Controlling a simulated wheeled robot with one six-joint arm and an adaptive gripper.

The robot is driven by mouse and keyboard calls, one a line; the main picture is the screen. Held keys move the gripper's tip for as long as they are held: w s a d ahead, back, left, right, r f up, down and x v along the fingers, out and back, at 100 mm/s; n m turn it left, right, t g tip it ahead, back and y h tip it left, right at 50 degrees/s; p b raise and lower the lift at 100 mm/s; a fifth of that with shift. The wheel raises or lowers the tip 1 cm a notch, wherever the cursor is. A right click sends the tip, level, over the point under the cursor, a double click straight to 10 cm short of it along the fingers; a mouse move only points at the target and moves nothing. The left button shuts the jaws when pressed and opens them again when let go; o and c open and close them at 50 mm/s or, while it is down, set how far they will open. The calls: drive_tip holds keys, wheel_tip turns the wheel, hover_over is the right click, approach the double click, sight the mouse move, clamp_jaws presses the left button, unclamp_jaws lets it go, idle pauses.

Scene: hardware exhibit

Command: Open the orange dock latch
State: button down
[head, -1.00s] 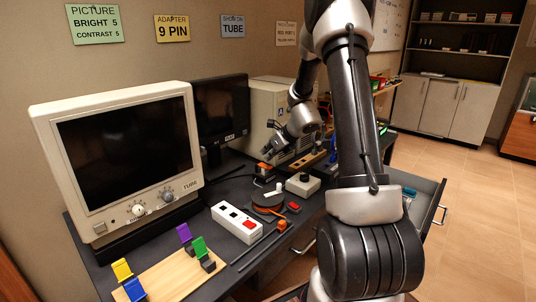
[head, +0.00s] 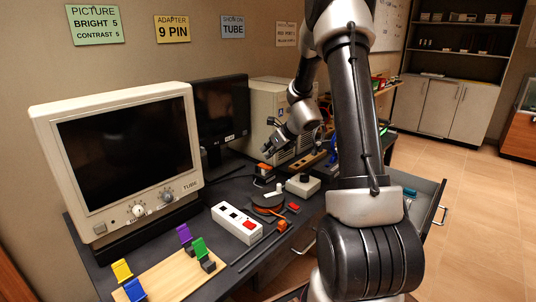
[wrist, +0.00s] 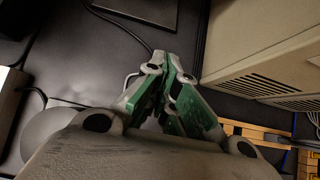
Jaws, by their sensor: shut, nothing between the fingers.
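A small orange part (head: 265,166), likely the dock latch, sits on a low dark dock (head: 264,174) on the desk, in front of the beige computer case. It is small in the head view, so its exact position is hard to tell. My gripper (head: 267,151) is just above and behind it in the picture, apart from it as far as I can see. In the wrist view my gripper (wrist: 173,65) has its green-sided fingers together at the tips, with nothing between them. I cannot make out the orange part in the wrist view.
The beige computer case (head: 270,110) stands close beside my gripper, and a dark monitor (head: 221,108) is to its left. An open drawer (head: 428,205) sticks out right.

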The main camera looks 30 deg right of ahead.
drive_tip(key=shift+r, duration=0.2)
drive_tip(key=shift+s+d+r, duration=0.1)
drive_tip(key=shift+s+r, duration=0.05)
drive_tip(key=shift+r, duration=0.05)
drive_tip(key=s+f+v, duration=0.1)
drive_tip(key=v, duration=0.8)
drive_tip(key=shift+d+r, duration=0.2)
drive_tip(key=shift+s+d, duration=0.1)
drive_tip(key=shift+s, duration=0.05)
